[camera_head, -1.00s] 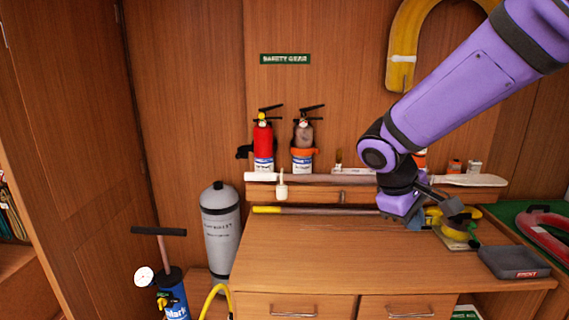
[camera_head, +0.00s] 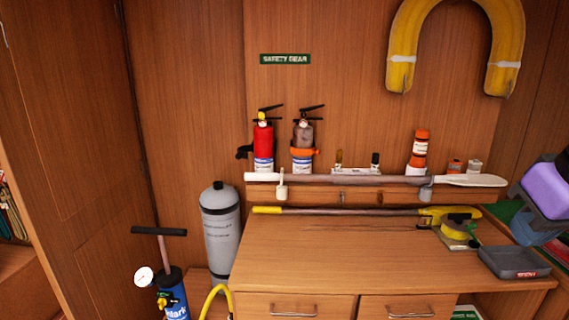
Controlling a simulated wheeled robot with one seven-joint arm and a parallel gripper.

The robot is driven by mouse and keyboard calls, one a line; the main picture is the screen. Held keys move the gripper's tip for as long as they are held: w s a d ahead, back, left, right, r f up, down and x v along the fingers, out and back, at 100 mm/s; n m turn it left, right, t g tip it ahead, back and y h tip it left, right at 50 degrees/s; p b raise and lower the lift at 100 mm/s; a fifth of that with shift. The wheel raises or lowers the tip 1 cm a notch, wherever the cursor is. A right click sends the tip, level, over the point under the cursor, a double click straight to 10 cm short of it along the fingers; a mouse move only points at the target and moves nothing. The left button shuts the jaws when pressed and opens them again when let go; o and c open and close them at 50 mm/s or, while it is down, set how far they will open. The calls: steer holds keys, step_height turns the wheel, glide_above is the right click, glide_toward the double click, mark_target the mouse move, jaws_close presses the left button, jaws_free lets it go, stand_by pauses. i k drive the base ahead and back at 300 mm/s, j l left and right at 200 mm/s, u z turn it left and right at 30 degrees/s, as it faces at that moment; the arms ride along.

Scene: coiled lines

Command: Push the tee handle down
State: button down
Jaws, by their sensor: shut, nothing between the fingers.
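The tee handle (camera_head: 158,231) is a black crossbar on a pale rod. It stands raised above a blue hand pump (camera_head: 172,297) at the lower left of the head view. A round white gauge (camera_head: 144,276) sits beside the pump's dark top. The pump's base is cut off by the frame's lower edge. My gripper (camera_head: 531,226) shows only in part at the right edge, a purple and dark grey end beside the desk. It is shut and holds nothing. It is far to the right of the tee handle and apart from it.
A grey cylinder (camera_head: 220,235) stands just right of the pump, with a yellow hose (camera_head: 217,300) in front. The wooden desk (camera_head: 330,255) fills the middle, with a grey tray (camera_head: 514,262) at its right. Two extinguishers (camera_head: 263,142) stand on the shelf. Above the handle is free room.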

mark_target(159, 232)
steer(key=i+j, duration=0.9)
steer(key=j, duration=0.25)
steer(key=u, duration=0.05)
